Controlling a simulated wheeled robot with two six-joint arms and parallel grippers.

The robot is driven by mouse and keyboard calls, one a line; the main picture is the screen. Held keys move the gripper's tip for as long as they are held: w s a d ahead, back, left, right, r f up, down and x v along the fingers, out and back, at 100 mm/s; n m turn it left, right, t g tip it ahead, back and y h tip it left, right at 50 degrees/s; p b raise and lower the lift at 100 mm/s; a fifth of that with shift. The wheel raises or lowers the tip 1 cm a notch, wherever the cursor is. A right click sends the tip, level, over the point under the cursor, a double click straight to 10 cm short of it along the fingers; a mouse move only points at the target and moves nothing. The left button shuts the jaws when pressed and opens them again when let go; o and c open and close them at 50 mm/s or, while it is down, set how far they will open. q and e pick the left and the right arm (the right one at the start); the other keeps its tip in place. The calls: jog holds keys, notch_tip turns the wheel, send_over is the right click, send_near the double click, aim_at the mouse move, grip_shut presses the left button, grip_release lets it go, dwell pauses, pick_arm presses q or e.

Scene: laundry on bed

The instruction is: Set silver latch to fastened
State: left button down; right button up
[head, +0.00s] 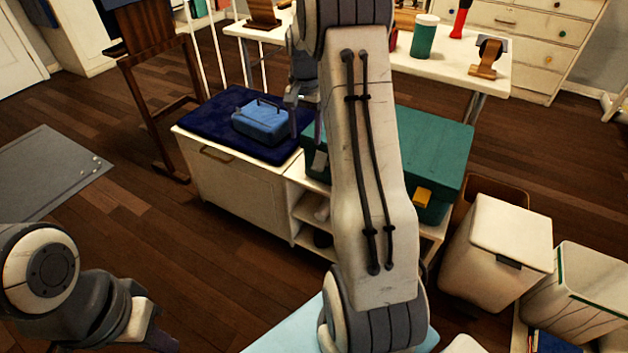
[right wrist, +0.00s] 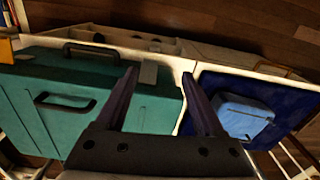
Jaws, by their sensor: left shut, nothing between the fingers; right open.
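The teal case (head: 440,150) lies on the white cabinet, with its handle toward the front. It also fills the left of the right wrist view (right wrist: 110,110). The silver latch (head: 320,160) is a small grey plate at the case's front edge, near its left end. It also shows in the right wrist view (right wrist: 149,72), just beside the left finger's tip; I cannot tell whether it is fastened. My right gripper (head: 305,118) is open and empty above the case's left end, partly behind my forearm. My left gripper (head: 162,338) is shut and empty at the lower left, away from the case.
A yellow latch (head: 422,197) sits near the case's right end. A blue box (head: 262,122) lies on a dark blue mat (head: 205,122) left of the case. White bins (head: 497,245) stand at the right. My right forearm hides the case's middle in the head view.

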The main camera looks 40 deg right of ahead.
aim_at(316, 169)
jog(key=shift+m, duration=0.5)
jog(key=d+f+b, duration=0.1)
jog(key=f, duration=0.3)
jog(key=d+f+b, duration=0.1)
jog(key=f, duration=0.3)
jog(key=d+f+b, duration=0.1)
jog(key=f, duration=0.3)
jog(key=shift+s+d+f+b, duration=0.1)
jog(key=shift+s+f+b, duration=0.1)
jog(key=shift+b, duration=0.15)
pick_arm(q)
notch_tip(316, 169, down, 5)
jog(key=shift+r, duration=0.2)
pick_arm(e)
grip_shut()
